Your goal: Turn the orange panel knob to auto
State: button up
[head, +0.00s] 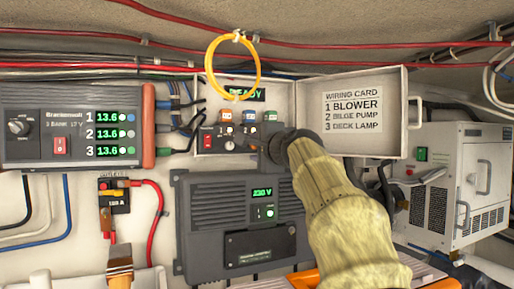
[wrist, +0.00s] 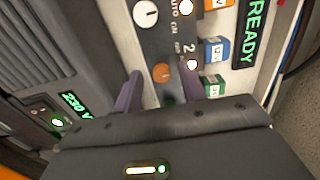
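In the wrist view, the small round orange knob (wrist: 162,73) sits on a dark panel strip (wrist: 172,40), with a white knob (wrist: 145,13) beyond it. Lettering beside the knobs includes AUTO and ON, and a 2. Which mark the orange knob points to is too small to tell. My gripper (wrist: 160,69) is open, one dark finger on either side of the orange knob, with gaps visible between. In the head view, my gripper (head: 268,147) is at the lower right of the open panel box (head: 200,96) and hides the orange knob.
A green READY display (head: 245,94), coloured breakers (head: 226,115) and a red switch (head: 208,141) share the box. An orange loop (head: 209,65) hangs before it. The open door (head: 393,132) bears a wiring card (head: 353,109). A charger (head: 72,125) and a 230 V unit (head: 215,215) are nearby.

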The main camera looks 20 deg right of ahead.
jog(key=s+b, duration=0.4)
jog(key=s, duration=1.3)
jog(key=shift+s, duration=0.2)
